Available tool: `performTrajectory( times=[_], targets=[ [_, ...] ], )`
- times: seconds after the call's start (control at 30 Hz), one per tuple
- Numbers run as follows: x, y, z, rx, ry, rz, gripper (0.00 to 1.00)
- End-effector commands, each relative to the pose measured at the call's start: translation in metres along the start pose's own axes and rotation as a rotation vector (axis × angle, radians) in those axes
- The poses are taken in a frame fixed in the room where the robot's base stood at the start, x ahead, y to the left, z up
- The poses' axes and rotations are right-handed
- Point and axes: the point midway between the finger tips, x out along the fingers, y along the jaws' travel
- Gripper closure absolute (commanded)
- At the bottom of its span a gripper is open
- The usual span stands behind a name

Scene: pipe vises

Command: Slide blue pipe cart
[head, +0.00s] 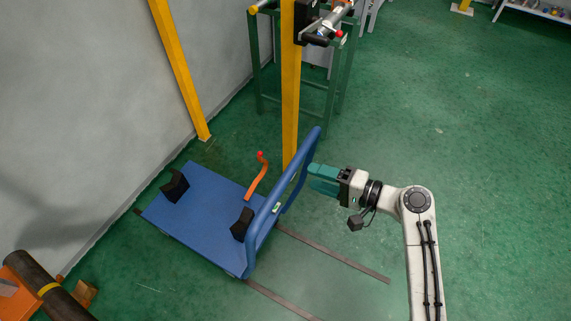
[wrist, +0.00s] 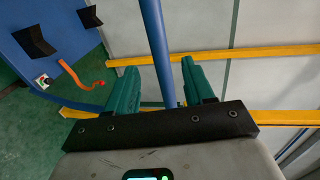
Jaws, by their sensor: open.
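The blue pipe cart (head: 195,208) stands on the green floor. Its flat deck bears two black cradle blocks, and its tall blue push handle (head: 268,208) rises at the right end. My gripper (head: 312,178), with green fingers, is close to the right side of the handle in the head view. In the wrist view the gripper (wrist: 158,85) is open, and the blue handle bar (wrist: 155,45) runs between its two fingers. I cannot tell whether either finger touches the bar. The deck (wrist: 55,45) shows at the upper left.
Two flat rails (head: 335,252) run along the floor right of the cart. A yellow post (head: 290,90) and a green stand (head: 335,75) are behind the handle. An orange lever (head: 258,177) stands by the deck. A dark pipe (head: 45,285) lies at lower left.

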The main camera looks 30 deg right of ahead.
Motion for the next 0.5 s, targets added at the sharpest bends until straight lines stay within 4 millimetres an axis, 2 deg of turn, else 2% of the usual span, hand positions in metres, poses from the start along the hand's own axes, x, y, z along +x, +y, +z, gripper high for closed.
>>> performTrajectory(
  times=[0.3,0.5],
  targets=[
    [0.057,-0.001,0.001,-0.004,-0.005,0.003,0.47],
    [0.085,-0.001,0.001,-0.005,-0.004,0.003,0.47]
  ],
)
